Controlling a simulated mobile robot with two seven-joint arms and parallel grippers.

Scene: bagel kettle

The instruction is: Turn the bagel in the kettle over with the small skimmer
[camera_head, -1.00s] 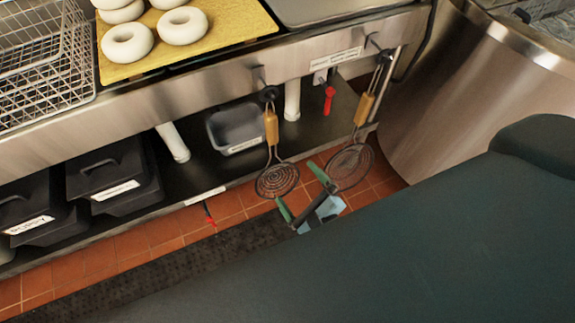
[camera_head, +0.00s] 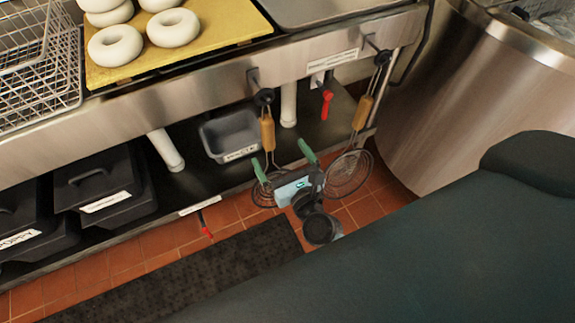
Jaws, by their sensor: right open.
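Two skimmers with wooden handles hang from hooks on the steel counter's front. The left skimmer (camera_head: 267,133) has its round wire head partly hidden behind my right gripper. The right skimmer (camera_head: 361,112) hangs beside it, its mesh head lower down and looking slightly larger. My right gripper (camera_head: 283,160) is open and empty, its green-tipped fingers on either side of the left skimmer's wire stem in the picture, below the wooden handle. Contact cannot be told. A large round steel vessel (camera_head: 450,100), perhaps the kettle, stands at right. No bagel shows in it. My left gripper is out of view.
Raw bagels (camera_head: 115,45) lie on a yellow board (camera_head: 230,25) on the counter, beside wire baskets (camera_head: 40,80). Below are a grey pan (camera_head: 228,135), black lidded bins (camera_head: 95,185) and a red-handled valve (camera_head: 326,104). A dark mat (camera_head: 200,280) covers some floor.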

